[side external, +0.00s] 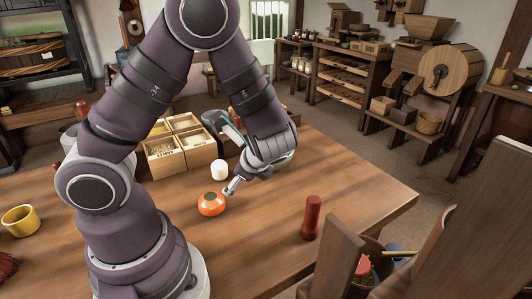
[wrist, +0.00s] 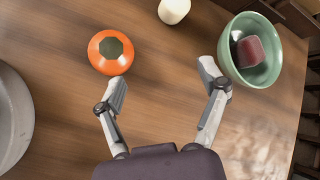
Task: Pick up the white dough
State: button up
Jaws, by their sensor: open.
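The white dough (side external: 219,170) is a small, pale, short cylinder standing on the wooden table, just behind and left of my gripper in the side view. In the wrist view the white dough (wrist: 173,11) is at the top edge, partly cut off, beyond my fingertips. My gripper (wrist: 166,80) is open and empty, its fingers spread above bare table. In the side view my gripper (side external: 240,183) is low over the table, with the dough apart from it.
An orange, dark-topped object (wrist: 111,52) sits by my left finger. A green bowl (wrist: 229,62) holding a dark red block is by my right finger. A compartmented wooden box (side external: 180,158) stands behind the dough. A red cylinder (side external: 311,218) stands at the right; table between is clear.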

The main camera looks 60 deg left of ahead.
aim_at(221, 171)
jog(key=f+m+y, duration=0.1)
jog(key=m, duration=0.1)
jog(key=a+m+y, duration=0.1)
jog(key=m, duration=0.1)
jog(key=a+f+m+y, duration=0.1)
jog(key=shift+s+a+f+m, duration=0.2)
jog(key=shift+a+f+m, duration=0.05)
jog(key=shift+f+m, duration=0.15)
jog(key=m, duration=0.1)
jog(key=m+t+y, duration=0.1)
jog(key=m, duration=0.1)
jog(key=shift+a+f+y, duration=0.3)
jog(key=shift+a, duration=0.1)
jog(key=shift+a+f, duration=0.15)
jog(key=shift+a, duration=0.15)
jog(key=x, duration=1)
jog(key=shift+w+d, duration=0.1)
jog(key=shift+w, duration=0.05)
jog(key=c, duration=1.2)
jog(key=shift+c, duration=0.2)
